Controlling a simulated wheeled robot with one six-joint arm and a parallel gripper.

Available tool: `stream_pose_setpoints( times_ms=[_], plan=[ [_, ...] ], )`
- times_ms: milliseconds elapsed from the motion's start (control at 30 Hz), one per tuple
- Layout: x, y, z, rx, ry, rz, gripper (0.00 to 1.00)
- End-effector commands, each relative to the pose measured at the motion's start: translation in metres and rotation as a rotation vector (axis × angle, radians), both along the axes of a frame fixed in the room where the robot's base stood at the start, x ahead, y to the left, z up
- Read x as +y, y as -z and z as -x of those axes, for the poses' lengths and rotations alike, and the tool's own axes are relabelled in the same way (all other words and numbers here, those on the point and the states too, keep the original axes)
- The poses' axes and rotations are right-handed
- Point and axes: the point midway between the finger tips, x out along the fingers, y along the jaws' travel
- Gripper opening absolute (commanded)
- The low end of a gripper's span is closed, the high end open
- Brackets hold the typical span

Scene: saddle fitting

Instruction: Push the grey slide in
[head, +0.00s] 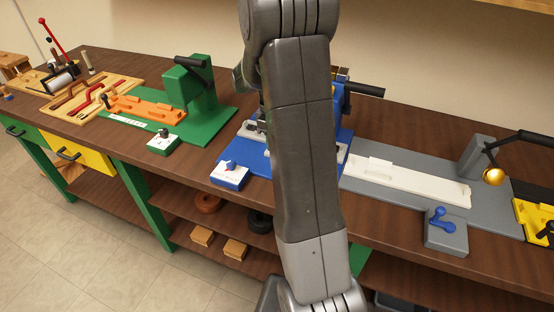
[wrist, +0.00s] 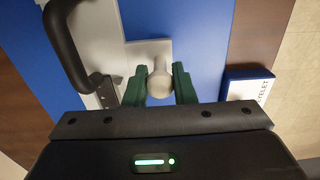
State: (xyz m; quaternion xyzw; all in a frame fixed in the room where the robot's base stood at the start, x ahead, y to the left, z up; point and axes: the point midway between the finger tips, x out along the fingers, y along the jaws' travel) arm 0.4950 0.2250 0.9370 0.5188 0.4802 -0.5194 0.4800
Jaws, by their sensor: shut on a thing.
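In the wrist view my gripper (wrist: 157,78) has its two green fingers closed around a pale round knob (wrist: 160,86). The knob sits at the near end of a light grey slide (wrist: 148,50), which lies over a blue base (wrist: 197,38). How far the slide is in cannot be told. In the head view my arm covers the middle of the blue station (head: 233,157), so the gripper, knob and most of the slide are hidden there.
A black handle (wrist: 66,45) with a metal bracket stands left of the slide in the wrist view. A white label block (wrist: 247,86) is at right. In the head view a green station (head: 222,120) stands left and a grey station (head: 376,196) right.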

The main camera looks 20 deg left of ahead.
Motion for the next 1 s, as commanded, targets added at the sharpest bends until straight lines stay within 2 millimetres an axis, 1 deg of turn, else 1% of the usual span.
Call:
stream_pose_setpoints(
  times_ms=[100,333,600,767,1000],
  plan=[
    [-0.001,-0.001,-0.008,-0.002,0.001,0.000,0.11],
    [-0.002,0.000,-0.015,-0.002,0.002,0.000,0.11],
    [-0.002,-0.001,-0.029,-0.005,0.000,-0.001,0.11],
    [-0.002,-0.001,-0.030,-0.008,0.000,-0.001,0.15],
    [-0.002,-0.002,-0.032,-0.011,0.000,-0.002,0.18]
  ],
)
